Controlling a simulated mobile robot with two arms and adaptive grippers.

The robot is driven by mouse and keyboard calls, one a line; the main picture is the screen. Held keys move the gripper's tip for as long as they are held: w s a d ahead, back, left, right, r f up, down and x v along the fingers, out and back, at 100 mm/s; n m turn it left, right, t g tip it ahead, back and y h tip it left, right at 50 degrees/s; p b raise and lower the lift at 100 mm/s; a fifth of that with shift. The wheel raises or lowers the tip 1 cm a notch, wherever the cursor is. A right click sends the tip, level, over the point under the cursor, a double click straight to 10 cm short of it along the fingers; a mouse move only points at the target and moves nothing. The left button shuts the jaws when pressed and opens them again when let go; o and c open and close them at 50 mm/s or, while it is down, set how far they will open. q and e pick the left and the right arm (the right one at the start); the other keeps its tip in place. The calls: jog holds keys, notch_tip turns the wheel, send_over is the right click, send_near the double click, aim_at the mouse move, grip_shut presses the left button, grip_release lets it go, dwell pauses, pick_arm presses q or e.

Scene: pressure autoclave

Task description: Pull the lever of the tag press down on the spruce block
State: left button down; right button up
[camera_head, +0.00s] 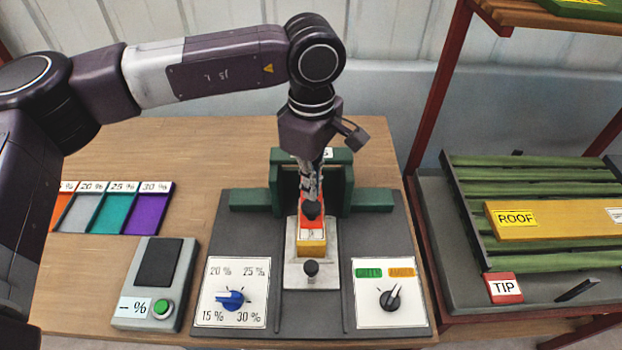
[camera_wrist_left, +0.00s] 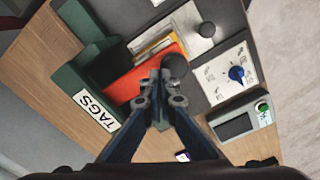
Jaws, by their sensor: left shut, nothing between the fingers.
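The tag press is a green frame (camera_head: 345,185) standing on a dark grey base, and in the left wrist view its side (camera_wrist_left: 88,35) bears a TAGS label. A yellow wooden block (camera_head: 312,248), which looks like the spruce block, sits on a pale plate in front of it. An orange-red part (camera_head: 303,226) lies at the block's back end; it is large in the left wrist view (camera_wrist_left: 140,77). A black round knob (camera_head: 313,210), seemingly the lever's, is right at the fingertips of my left gripper (camera_head: 312,196). That gripper points down, shut and empty. Whether it touches the knob is unclear.
Dial panels (camera_head: 238,292) (camera_head: 391,293) flank the plate. A scale (camera_head: 155,283) and coloured tag bins (camera_head: 113,207) are at left. A rack with a ROOF board (camera_head: 560,221) is at right.

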pick_arm(q)
notch_tip(320, 180, up, 9)
jog(key=p, duration=0.3)
jog(key=shift+p, duration=0.3)
dwell(0.3)
dwell(0.9)
